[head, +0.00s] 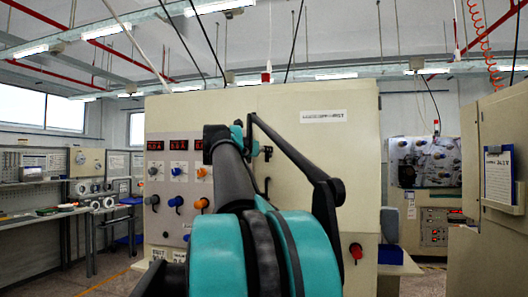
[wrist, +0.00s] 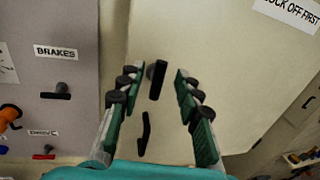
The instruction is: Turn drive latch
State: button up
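In the wrist view, a black latch handle (wrist: 157,80) stands upright, slightly tilted, on the cream cabinet door. A thinner bent black handle (wrist: 144,132) is below it. My gripper (wrist: 156,75) is open, with one green finger on each side of the upper handle and gaps on both sides. I cannot tell how far the fingertips are from the door. In the head view my arm covers most of the gripper, and a black handle (head: 267,187) shows just right of the arm.
A grey control panel (head: 180,190) with knobs and red displays is left of the door. The wrist view shows a BRAKES label (wrist: 56,52) above a black lever (wrist: 56,92), an orange knob (wrist: 10,115) and a red-based lever (wrist: 44,153). A red knob (head: 355,250) is lower right.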

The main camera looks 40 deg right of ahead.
jog(key=shift+x, duration=0.8)
jog(key=shift+c, duration=0.2)
grip_shut()
